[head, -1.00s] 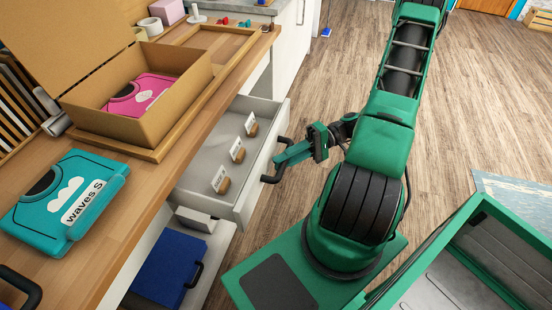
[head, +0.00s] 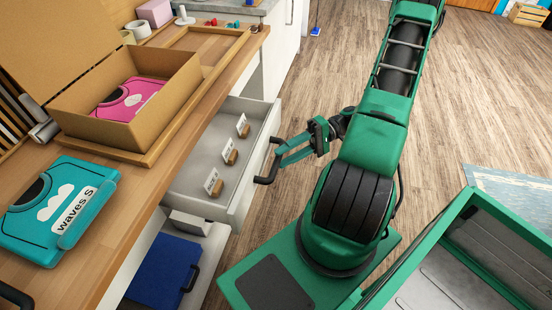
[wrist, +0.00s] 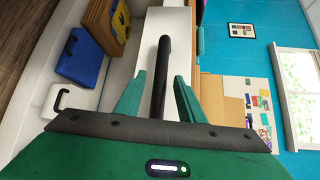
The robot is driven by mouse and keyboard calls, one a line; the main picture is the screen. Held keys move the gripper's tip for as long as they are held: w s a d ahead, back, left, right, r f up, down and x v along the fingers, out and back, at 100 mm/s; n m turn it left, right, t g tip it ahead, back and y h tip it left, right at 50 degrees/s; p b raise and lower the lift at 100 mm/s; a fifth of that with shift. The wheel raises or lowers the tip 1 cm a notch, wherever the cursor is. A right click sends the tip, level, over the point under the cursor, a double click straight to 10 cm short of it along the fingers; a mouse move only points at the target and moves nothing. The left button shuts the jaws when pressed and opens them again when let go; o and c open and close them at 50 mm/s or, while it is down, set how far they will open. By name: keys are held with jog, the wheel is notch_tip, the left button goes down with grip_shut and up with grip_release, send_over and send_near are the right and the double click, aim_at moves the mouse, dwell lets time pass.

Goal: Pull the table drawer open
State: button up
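The table drawer (head: 262,135) stands pulled out from the wooden table (head: 140,205), its grey inside showing. Its black bar handle (head: 266,179) is on the drawer's outer face. My gripper (head: 281,156) is at the handle, level with its middle. In the wrist view, the handle (wrist: 161,62) runs between the two green fingers of my gripper (wrist: 160,80), with a gap visible on each side. The fingers are apart and do not appear to press on the bar.
Several small cards on wooden stands (head: 232,157) are in the drawer. Below it, a blue case (head: 160,270) lies on a lower shelf. A teal case (head: 60,210) and an open cardboard box (head: 150,125) are on the tabletop. Floor (head: 300,90) beyond the drawer is clear.

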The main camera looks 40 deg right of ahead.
jog(key=s+d+r, duration=0.1)
jog(key=d, duration=0.6)
jog(key=shift+d, duration=0.15)
dwell(0.3)
jog(key=s+a+r+m+g+h, duration=0.15)
jog(key=a+r+g+h, duration=0.35)
jog(key=r+h, duration=0.6)
jog(key=s+r+m+t+h, duration=0.1)
jog(key=s+r+t+h, duration=0.1)
jog(key=s+r+h, duration=0.3)
jog(key=shift+s+r+m+t, duration=0.35)
jog(key=shift+s+r+t, duration=0.05)
jog(key=shift+s+r, duration=1.45)
jog(key=shift+a, duration=0.1)
